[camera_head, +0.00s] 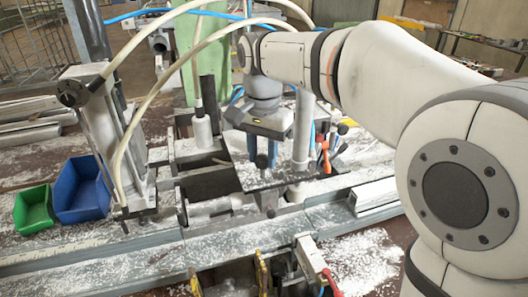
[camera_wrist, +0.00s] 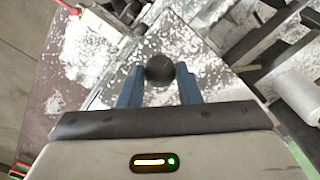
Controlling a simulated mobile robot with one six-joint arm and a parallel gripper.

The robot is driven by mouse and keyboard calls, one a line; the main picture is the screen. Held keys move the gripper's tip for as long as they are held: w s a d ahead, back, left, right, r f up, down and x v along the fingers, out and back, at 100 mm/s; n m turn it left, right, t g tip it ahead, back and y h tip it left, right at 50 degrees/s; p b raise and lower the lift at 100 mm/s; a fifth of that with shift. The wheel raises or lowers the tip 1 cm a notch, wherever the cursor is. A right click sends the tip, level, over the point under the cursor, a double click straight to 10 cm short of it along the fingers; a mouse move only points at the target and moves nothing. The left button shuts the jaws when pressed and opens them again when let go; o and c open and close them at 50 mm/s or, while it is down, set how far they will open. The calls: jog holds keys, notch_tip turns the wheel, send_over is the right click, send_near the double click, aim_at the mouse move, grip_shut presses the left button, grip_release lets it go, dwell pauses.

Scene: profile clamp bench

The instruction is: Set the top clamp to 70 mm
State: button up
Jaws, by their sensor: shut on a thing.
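My gripper (camera_head: 263,163) points down over the middle of the bench, above a dark plate (camera_head: 270,180) strewn with white chips. In the wrist view its two blue fingers (camera_wrist: 159,88) stand on either side of a round black knob (camera_wrist: 159,67), and they are shut on it. In the head view the knob is mostly hidden by the fingers and wrist. I cannot tell which part is the top clamp, and no millimetre scale can be read.
A pale upright post (camera_head: 302,130) stands close right of my gripper, with red-handled tools (camera_head: 325,157) beyond. A white cylinder (camera_head: 202,131) stands to its left. Blue (camera_head: 82,190) and green (camera_head: 34,210) bins sit at the left. Hoses arch overhead. Metal profiles (camera_head: 375,196) lie at the right.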

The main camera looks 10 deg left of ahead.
grip_shut()
notch_tip(320, 180, up, 4)
jog(key=p, duration=0.3)
jog(key=shift+f, duration=0.1)
jog(key=shift+w, duration=0.1)
jog(key=o, duration=0.6)
grip_release()
jog(key=o, duration=0.4)
jog(key=shift+f, duration=0.15)
jog(key=shift+r, duration=3.9)
